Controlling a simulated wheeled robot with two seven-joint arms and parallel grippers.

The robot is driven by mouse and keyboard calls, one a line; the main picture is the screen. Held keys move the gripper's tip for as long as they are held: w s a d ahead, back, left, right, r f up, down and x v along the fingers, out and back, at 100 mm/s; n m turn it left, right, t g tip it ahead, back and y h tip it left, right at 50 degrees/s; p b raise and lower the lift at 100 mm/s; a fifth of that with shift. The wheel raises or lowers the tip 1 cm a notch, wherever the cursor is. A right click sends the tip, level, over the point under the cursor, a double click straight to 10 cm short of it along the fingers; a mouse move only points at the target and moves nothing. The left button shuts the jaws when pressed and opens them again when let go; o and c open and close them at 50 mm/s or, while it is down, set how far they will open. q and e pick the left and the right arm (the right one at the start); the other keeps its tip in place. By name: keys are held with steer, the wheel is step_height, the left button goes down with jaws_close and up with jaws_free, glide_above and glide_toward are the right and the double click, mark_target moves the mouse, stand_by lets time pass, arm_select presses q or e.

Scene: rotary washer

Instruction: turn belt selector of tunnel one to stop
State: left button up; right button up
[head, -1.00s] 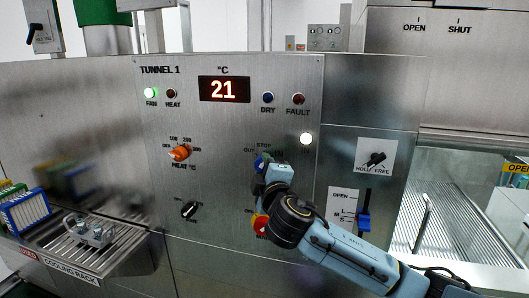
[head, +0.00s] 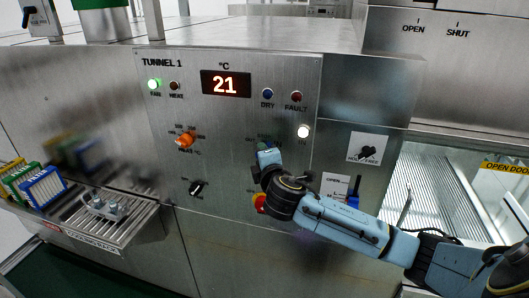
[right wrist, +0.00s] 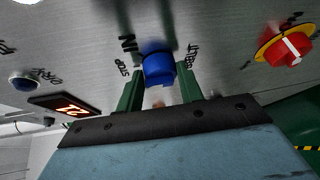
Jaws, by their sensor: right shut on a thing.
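The tunnel one panel (head: 225,180) is a metal face with a red "21" display (head: 226,83). The belt selector (right wrist: 158,66) is a blue round knob in the right wrist view, with small labels around it, one reading STOP. My right gripper (right wrist: 160,88) is shut on it, with one green finger on each side. I cannot make out where the knob points. In the head view my right gripper (head: 264,147) is against the panel and hides most of the knob. My left gripper is not in view.
A red and yellow knob (right wrist: 285,45) sits near the selector, partly behind my arm in the head view. An orange heat knob (head: 186,140) and a black knob (head: 197,188) are to the left. A cooling rack (head: 105,215) juts out at lower left.

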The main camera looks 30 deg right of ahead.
steer(key=shift+f, duration=0.1)
steer(key=o, duration=1)
steer(key=b+v, duration=0.2)
steer(key=v, duration=1.1)
steer(key=shift+s, duration=0.25)
